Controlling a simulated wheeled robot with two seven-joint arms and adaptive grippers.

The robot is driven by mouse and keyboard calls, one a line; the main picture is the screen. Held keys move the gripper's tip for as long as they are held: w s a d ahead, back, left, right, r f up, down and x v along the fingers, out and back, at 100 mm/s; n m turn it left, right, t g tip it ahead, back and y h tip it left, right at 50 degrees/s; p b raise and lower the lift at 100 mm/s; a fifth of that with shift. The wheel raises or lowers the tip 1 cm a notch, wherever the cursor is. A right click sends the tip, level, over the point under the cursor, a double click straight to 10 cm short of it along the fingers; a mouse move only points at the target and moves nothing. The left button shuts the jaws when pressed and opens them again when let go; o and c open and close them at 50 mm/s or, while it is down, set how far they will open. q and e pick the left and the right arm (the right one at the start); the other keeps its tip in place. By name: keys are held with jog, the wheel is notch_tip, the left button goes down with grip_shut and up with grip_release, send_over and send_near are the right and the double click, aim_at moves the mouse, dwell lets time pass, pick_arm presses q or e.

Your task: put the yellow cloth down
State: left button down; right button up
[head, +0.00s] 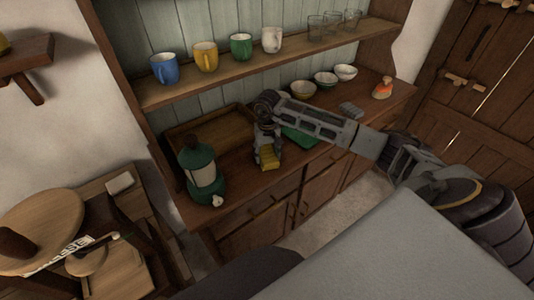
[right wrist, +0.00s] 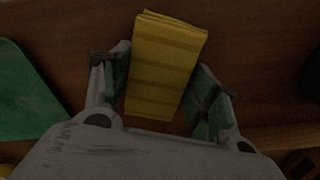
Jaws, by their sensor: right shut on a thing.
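The yellow cloth (head: 268,159) is a small folded strip with darker stripes, low over or on the wooden counter of the dresser. My right gripper (head: 267,147) points down at it, shut on it. In the right wrist view the cloth (right wrist: 165,60) lies between the two fingers of my right gripper (right wrist: 163,88) and sticks out past their tips. I cannot tell whether its underside touches the wood. My left gripper is not in view.
A green lantern-like canister (head: 201,174) and a wooden tray (head: 190,141) are left of the cloth. A green flat thing (head: 299,136) lies to the right, partly behind my arm. Bowls (head: 326,79) stand farther back. Mugs (head: 205,57) line the shelf above.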

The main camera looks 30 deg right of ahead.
aim_at(267, 155)
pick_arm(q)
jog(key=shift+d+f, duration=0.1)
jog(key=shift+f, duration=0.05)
pick_arm(e)
jog(key=shift+f, duration=0.1)
jog(key=o, duration=0.9)
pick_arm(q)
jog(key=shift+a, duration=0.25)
pick_arm(e)
jog(key=shift+r, duration=0.25)
pick_arm(q)
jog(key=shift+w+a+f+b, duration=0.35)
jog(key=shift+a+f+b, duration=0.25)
jog(key=shift+b, duration=0.15)
pick_arm(e)
jog(key=shift+r, duration=5.85)
